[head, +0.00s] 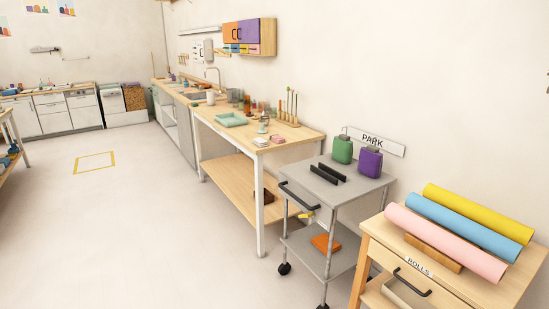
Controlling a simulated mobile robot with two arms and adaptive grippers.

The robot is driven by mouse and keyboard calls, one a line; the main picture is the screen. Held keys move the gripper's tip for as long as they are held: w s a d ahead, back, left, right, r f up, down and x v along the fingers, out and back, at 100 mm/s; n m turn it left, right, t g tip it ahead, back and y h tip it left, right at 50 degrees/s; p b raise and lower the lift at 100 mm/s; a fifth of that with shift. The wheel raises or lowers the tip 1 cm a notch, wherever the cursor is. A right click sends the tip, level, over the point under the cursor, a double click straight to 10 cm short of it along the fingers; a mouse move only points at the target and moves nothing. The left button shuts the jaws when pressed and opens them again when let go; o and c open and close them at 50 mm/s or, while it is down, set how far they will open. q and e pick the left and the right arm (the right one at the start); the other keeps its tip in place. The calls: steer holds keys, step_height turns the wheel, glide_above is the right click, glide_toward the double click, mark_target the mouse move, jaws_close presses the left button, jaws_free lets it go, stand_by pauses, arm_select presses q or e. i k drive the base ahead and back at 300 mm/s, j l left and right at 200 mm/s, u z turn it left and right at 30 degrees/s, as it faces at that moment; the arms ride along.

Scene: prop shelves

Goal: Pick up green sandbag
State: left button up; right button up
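No item is plainly a green sandbag. A small blue-green item (14,149) lies on the shelf unit at the left edge, too small and cut off to identify. A green upright container (342,150) with a thin piece on top stands at the back of the grey cart's top, beside a purple one (370,162). It looks more like a bottle or canister than a bag. Neither of my grippers is in view.
The grey wheeled cart (352,187) stands by the wall, with an orange item (325,243) on its lower shelf. A wooden drawer unit (372,231) with coloured rolls is at front right. A long workbench (297,139) lines the wall. The floor at left is open.

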mark_target(342, 151)
steer(key=i+j+z, duration=0.1)
steer(key=i+z, duration=0.25)
steer(key=i, duration=0.2)
steer(key=i+j+z, duration=0.35)
steer(key=i, duration=0.2)
steer(key=i+j+z, duration=0.3)
steer(key=i, duration=0.2)
